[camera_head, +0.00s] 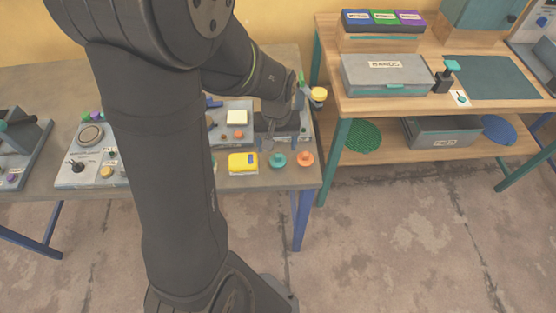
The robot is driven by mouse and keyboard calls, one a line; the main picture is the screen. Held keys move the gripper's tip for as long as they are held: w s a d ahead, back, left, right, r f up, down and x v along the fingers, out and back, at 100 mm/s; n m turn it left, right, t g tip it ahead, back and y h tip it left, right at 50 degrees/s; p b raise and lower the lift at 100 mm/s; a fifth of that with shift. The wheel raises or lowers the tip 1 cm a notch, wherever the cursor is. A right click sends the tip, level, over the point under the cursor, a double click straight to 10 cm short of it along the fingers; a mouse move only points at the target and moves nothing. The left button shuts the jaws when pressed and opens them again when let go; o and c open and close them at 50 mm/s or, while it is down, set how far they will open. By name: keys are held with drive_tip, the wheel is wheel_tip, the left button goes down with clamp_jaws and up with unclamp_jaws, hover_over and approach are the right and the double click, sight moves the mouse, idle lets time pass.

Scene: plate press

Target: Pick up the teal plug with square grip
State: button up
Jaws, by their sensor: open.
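A teal plug (278,160) stands near the front edge of the left table, just left of an orange plug (305,158). It is too small to tell whether its grip is square. My gripper (270,142) is above the table, a little behind the teal plug in the picture and apart from it as far as I can tell. Its jaws are open, with nothing seen between them. My dark arm crosses the middle of the view and hides part of the table and the panels.
A yellow box (242,163) lies left of the teal plug. Control panels (92,152) with knobs and buttons stand behind and to the left. A wooden bench (400,101) on the right holds a grey case (385,74) and a black block with a teal top (448,76).

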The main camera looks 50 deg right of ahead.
sight(278, 154)
drive_tip(key=shift+s+d+f, duration=0.1)
drive_tip(key=shift+f, duration=1.3)
drive_tip(key=shift+s+f, duration=0.1)
drive_tip(key=shift+f, duration=1.3)
drive_tip(key=c, duration=1.1)
